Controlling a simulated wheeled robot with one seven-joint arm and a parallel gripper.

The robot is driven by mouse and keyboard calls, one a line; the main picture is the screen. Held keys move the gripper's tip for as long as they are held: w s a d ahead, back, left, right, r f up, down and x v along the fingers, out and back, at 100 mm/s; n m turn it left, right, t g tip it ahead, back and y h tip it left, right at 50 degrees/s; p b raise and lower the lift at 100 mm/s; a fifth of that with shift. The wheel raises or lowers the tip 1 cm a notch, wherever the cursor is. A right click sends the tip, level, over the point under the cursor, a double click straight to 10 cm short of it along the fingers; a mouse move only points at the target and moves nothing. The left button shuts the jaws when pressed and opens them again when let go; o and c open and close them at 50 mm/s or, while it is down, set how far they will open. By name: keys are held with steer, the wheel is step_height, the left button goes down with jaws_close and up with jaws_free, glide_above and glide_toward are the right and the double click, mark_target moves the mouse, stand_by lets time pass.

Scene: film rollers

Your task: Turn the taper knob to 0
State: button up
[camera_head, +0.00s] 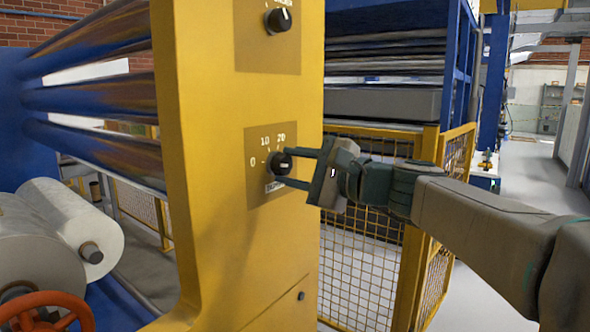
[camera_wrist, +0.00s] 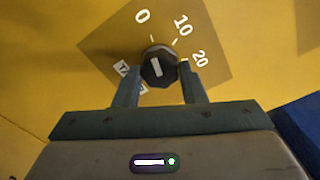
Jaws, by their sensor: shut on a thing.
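The taper knob (camera_wrist: 158,66) is a black dial with a white pointer line, on a brown plate (camera_wrist: 97,47) marked 0, 10 and 20. In the wrist view the line runs nearly upright in the picture, its upper end toward the gap between 0 and 10; I cannot tell its exact reading. My gripper (camera_wrist: 160,80) is shut on the knob, one finger at each side. The left finger partly covers the small label plate. In the head view the knob (camera_head: 279,163) sits between the fingers of my gripper (camera_head: 285,167), its pointer too small to read.
A second black knob (camera_head: 278,20) is higher on the same yellow column (camera_head: 222,200). Dark rollers (camera_head: 95,95) and white film rolls (camera_head: 75,225) are at left, with a red handwheel (camera_head: 45,312) below. A yellow mesh fence (camera_head: 365,270) stands behind my arm.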

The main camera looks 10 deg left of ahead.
steer(key=shift+f, duration=0.1)
steer(key=o, duration=1)
steer(key=v, duration=1.3)
steer(key=shift+s+d, duration=0.15)
steer(key=shift+d, duration=0.2)
